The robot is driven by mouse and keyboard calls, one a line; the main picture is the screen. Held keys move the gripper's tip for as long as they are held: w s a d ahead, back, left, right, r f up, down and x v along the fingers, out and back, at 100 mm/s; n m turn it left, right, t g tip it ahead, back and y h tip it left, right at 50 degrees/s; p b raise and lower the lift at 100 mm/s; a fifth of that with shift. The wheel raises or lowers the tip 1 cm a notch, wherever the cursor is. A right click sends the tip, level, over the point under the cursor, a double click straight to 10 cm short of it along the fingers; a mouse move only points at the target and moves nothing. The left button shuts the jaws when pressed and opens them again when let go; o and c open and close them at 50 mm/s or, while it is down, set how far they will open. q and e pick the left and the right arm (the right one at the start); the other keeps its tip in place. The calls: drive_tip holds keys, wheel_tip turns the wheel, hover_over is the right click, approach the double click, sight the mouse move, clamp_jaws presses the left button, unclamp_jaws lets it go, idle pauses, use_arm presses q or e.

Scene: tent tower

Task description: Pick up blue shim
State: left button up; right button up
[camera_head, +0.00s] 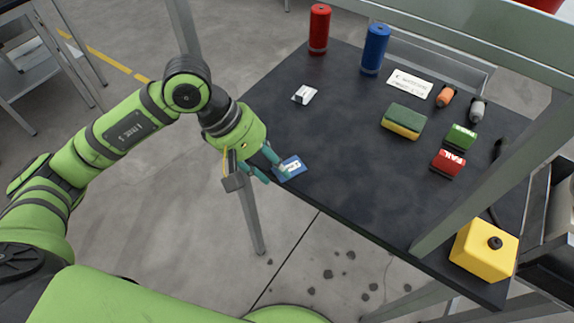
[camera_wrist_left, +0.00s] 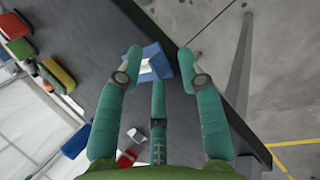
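The blue shim (camera_head: 290,168) is a small flat blue piece with a white label. It lies on the dark tabletop (camera_head: 330,140) near its left edge. My left gripper (camera_head: 274,166) is at the shim's left side, its fingers pointing toward it. In the left wrist view, the three teal fingers (camera_wrist_left: 160,62) are spread, and the blue shim (camera_wrist_left: 152,70) shows beyond and between their tips. I cannot tell whether any finger touches it. My right gripper is not in view.
A white piece (camera_head: 304,94), red cylinder (camera_head: 319,28) and blue cylinder (camera_head: 375,49) stand further back. A sponge (camera_head: 403,121), green box (camera_head: 461,136), red box (camera_head: 448,163) and yellow box (camera_head: 484,250) are to the right. A metal post (camera_head: 480,170) crosses the right side. The table's middle is clear.

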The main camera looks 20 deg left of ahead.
use_arm(q)
clamp_jaws()
